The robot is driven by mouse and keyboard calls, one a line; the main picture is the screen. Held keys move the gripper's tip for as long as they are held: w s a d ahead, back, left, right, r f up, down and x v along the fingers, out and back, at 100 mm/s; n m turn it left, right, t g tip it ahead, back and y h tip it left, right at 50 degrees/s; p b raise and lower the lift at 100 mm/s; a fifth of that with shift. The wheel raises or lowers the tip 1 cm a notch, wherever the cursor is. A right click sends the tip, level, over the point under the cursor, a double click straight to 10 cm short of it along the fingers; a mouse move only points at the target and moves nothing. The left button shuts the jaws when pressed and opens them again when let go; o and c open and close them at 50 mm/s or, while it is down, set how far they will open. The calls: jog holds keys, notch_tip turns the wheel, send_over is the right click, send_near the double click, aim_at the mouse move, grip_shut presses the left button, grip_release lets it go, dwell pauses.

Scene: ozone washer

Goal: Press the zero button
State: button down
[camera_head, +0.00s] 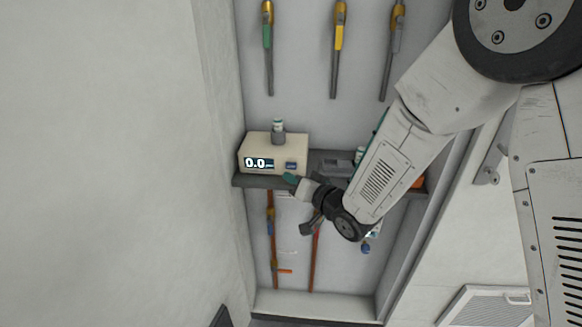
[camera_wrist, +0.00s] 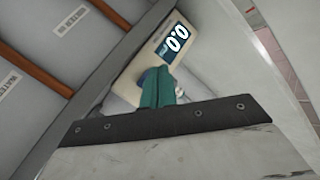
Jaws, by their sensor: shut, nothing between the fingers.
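A cream box with a dark display reading 0.0 (camera_head: 259,163) stands on a grey shelf (camera_head: 262,182) in the head view. A small blue button (camera_head: 291,166) is on its front, right of the display. My gripper (camera_head: 291,180) has green fingertips and is shut and empty, just below and in front of the button. In the wrist view the green fingers (camera_wrist: 158,88) overlap the lower part of the box's front, beside the display (camera_wrist: 173,42). They mostly hide the blue button there. I cannot tell whether the fingertips touch it.
A small bottle (camera_head: 278,130) stands on the box. A dark grey device (camera_head: 336,167) sits to its right, partly behind my arm. Orange pipes (camera_head: 271,235) run below the shelf. A side wall (camera_head: 222,110) is close on the left.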

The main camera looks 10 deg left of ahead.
jog(key=shift+s+d, duration=0.2)
jog(key=shift+s, duration=1.5)
jog(key=s+d+f+n+g+h, duration=0.1)
jog(key=d+f+g+h, duration=0.3)
jog(key=f, duration=0.4)
jog(key=s+d+r+g+h, duration=0.1)
jog(key=s+d+h, duration=0.15)
jog(key=d, duration=0.25)
jog(key=s+d+r+h, duration=0.1)
jog(key=d+h, duration=0.2)
jog(key=d, duration=0.3)
jog(key=s+d+r+m+g+h, duration=0.3)
jog(key=s+d+r+g, duration=0.1)
jog(key=s+d+r, duration=1.7)
jog(key=shift+s+d+r+m, duration=0.3)
jog(key=shift+s+d+m, duration=0.1)
jog(key=shift+s+d, duration=0.85)
